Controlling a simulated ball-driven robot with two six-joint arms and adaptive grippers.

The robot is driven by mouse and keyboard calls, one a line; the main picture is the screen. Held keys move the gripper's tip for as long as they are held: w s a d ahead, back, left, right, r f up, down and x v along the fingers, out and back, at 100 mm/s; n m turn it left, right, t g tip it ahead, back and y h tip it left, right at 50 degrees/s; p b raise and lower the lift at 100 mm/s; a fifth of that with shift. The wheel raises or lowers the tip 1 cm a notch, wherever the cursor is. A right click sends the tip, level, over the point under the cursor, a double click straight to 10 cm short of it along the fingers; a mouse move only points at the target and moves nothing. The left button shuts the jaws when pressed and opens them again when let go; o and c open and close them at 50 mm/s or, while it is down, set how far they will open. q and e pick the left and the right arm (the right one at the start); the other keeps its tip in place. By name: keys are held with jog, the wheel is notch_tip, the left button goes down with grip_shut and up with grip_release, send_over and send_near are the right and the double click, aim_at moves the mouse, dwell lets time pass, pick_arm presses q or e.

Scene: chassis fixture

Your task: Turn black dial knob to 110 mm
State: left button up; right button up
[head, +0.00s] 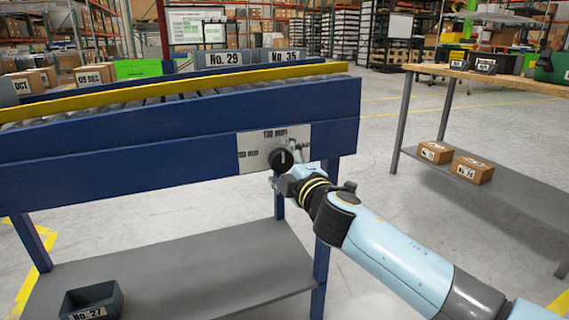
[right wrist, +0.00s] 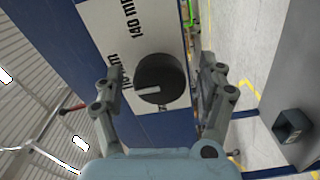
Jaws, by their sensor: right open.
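The black dial knob (head: 279,159) sits on a pale label panel (head: 250,153) at the right end of the blue conveyor side. In the right wrist view the knob (right wrist: 160,78) has a white line pointing left, toward a partly hidden label that seems to read 110 mm. A 140 mm label is above it there. In the head view the line points up toward the top label, which is blurred. My right gripper (right wrist: 161,84) is open, its fingers on either side of the knob with visible gaps. It also shows just below the knob in the head view (head: 284,180).
A yellow rail (head: 180,88) runs along the conveyor top. A grey bin marked No. 27 (head: 92,300) stands on the lower shelf. A wooden-topped table (head: 500,78) with boxes is to the right. Open floor lies between it and the conveyor.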

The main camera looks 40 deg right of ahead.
jog(key=v, duration=1.2)
jog(key=shift+d, duration=0.1)
